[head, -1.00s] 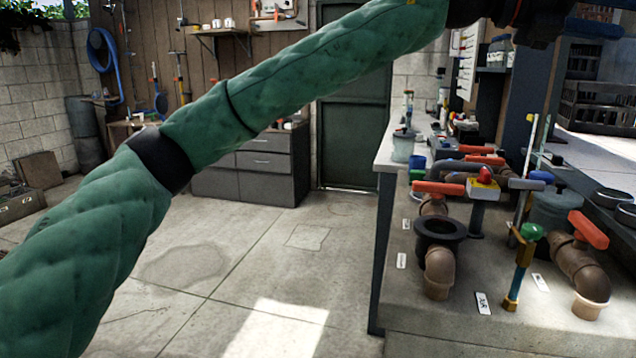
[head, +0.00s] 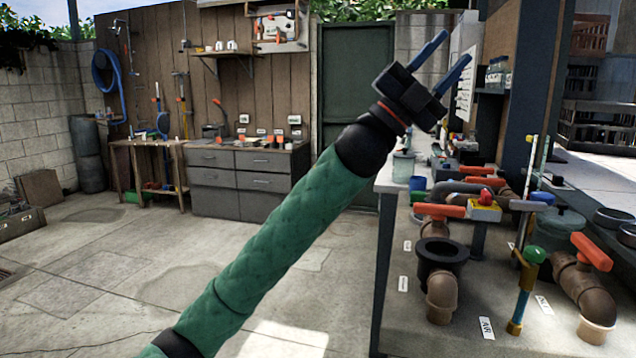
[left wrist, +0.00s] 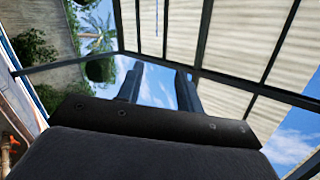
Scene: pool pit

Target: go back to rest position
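My left gripper (head: 440,63) is raised in the head view, above the left end of the workbench, with its fingers pointing up and to the right. Its two blue fingers are spread apart with nothing between them. In the left wrist view the same fingers (left wrist: 158,88) are apart, with sky and roof panels behind them. My left arm, in a green quilted sleeve, crosses the middle of the head view from the bottom left. My right gripper is not in view.
A concrete workbench (head: 400,335) at the right carries brown pipes with orange-handled valves (head: 592,250) and a green-knobbed valve (head: 534,256). Grey drawers (head: 213,180) and a wooden table (head: 122,145) stand at the back wall.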

